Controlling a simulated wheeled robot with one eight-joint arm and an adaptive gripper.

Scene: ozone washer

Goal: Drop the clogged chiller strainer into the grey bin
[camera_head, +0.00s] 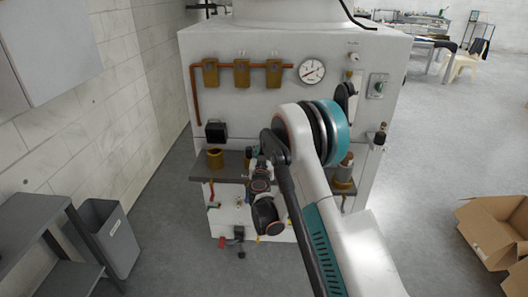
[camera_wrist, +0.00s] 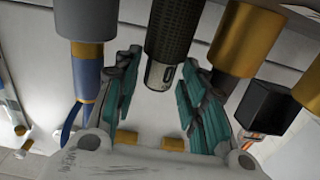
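A dark mesh cylinder with a bright metal end, which looks like the strainer (camera_wrist: 173,32), shows at the top middle of the wrist view. My gripper (camera_wrist: 161,62) is open, with teal ribbed fingers on either side of the cylinder's lower end. Gaps show between the cylinder and both fingers. The cylinder's upper part is cut off by the picture edge. The grey bin (camera_head: 110,243) stands on the floor at the lower left of the head view, apart from my arm. My arm hides most of the gripper area in the head view.
The white machine (camera_head: 225,45) carries brass fittings (camera_head: 242,73) and a gauge (camera_head: 311,71). Near my fingers are a brass fitting with a blue handle (camera_wrist: 88,85), another brass cylinder (camera_wrist: 246,40) and a black box (camera_wrist: 268,106). A grey shelf (camera_head: 30,235) flanks the bin; a cardboard box (camera_head: 490,225) lies right.

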